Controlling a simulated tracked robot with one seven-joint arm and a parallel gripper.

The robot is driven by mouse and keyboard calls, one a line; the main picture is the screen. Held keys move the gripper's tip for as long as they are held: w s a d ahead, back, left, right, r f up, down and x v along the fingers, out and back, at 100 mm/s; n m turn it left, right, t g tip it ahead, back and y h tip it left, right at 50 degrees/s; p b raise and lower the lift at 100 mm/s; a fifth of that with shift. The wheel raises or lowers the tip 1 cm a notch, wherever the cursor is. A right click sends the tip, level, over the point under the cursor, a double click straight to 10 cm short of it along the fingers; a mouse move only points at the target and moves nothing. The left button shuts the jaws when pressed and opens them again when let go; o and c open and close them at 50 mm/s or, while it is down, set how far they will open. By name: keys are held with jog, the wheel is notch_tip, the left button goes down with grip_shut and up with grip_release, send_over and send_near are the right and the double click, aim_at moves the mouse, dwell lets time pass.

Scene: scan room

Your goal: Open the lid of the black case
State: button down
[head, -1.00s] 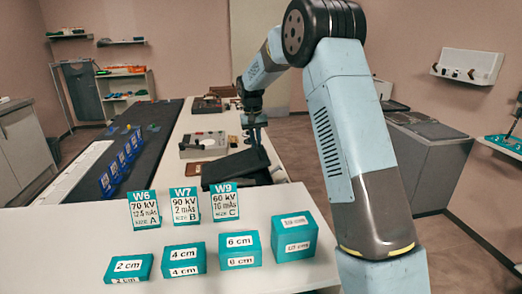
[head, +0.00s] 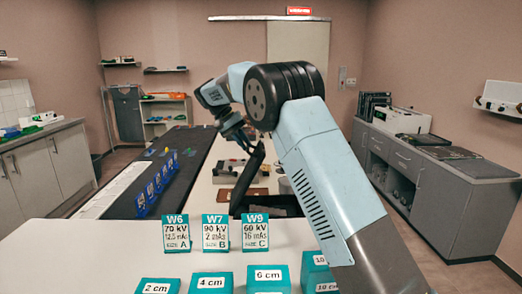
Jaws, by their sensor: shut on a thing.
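The black case (head: 280,201) stands on the long white table beyond the label cards, partly hidden by my arm and the cards. Its dark lid (head: 245,182) is raised and stands steeply tilted, seen nearly edge-on. My gripper (head: 252,146) is at the upper edge of the lid and shut on it. The fingertips are small and dark against the lid, so the exact grip is hard to see.
Cards W6 (head: 176,233), W7 (head: 215,233) and W9 (head: 255,231) stand in front, with several teal blocks (head: 211,283) nearer. A grey device (head: 228,172) lies behind the lid. Blue holders (head: 157,187) line the dark bed at left.

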jog(key=a+f, duration=0.1)
jog(key=a, duration=0.7)
jog(key=shift+a, duration=0.35)
jog(key=shift+s+f, duration=0.1)
jog(key=c, duration=1.4)
grip_release()
jog(key=shift+w, duration=0.2)
jog(key=shift+o, duration=1.2)
jog(key=shift+s+r, duration=0.1)
jog(key=shift+r, duration=0.1)
jog(key=v, duration=0.7)
jog(key=shift+a+r, duration=0.1)
jog(key=shift+a, duration=0.05)
